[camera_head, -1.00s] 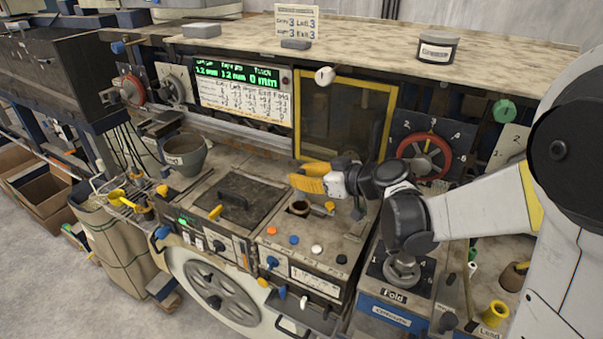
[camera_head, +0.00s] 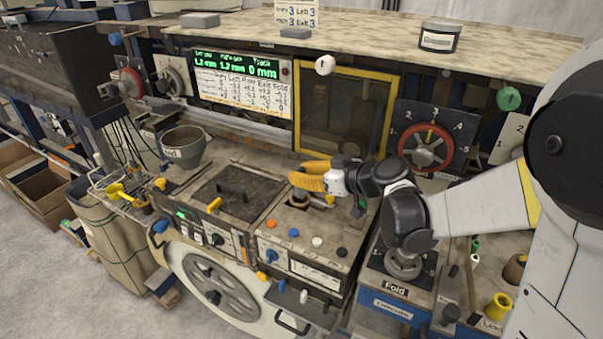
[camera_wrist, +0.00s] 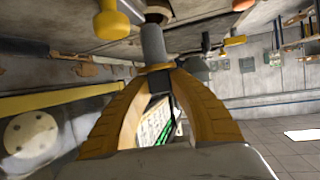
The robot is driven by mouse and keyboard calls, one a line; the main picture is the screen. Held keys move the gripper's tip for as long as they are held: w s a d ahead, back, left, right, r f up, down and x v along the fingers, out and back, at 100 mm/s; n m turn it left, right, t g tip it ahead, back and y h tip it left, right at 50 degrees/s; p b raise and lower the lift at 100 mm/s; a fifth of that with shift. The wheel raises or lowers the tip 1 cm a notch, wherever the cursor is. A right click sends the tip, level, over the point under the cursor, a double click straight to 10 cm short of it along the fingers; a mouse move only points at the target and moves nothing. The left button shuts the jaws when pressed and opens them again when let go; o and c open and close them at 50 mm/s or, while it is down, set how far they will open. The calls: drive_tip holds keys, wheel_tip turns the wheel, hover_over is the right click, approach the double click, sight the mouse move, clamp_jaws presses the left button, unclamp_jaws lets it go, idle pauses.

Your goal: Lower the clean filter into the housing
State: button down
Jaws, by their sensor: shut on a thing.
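My gripper (camera_head: 299,180) has yellow fingers and is over the machine's top plate, just above the round housing opening (camera_head: 298,202). In the wrist view the finger tips (camera_wrist: 158,68) are closed together on a grey cylinder, the clean filter (camera_wrist: 153,44). The filter points away from the fingers towards a dark round opening (camera_wrist: 156,14). In the head view the fingers mostly hide the filter and part of the housing. I cannot tell whether the filter's far end is inside the opening or just above it.
A yellow knob (camera_wrist: 111,25) stands close beside the filter in the wrist view. Coloured buttons (camera_head: 294,233) lie in front of the housing. A dark hatch with a handle (camera_head: 236,193) is to the left, a yellow-framed window (camera_head: 345,115) behind, a red wheel (camera_head: 425,148) to the right.

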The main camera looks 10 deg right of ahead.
sight(304, 191)
drive_tip(key=shift+f, duration=0.15)
drive_tip(key=shift+f+b, duration=1.15)
drive_tip(key=shift+s+f+b, duration=0.1)
drive_tip(key=shift+f+b, duration=1.15)
drive_tip(key=shift+f, duration=0.15)
drive_tip(key=c, duration=1.2)
unclamp_jaws()
drive_tip(key=shift+f, duration=0.1)
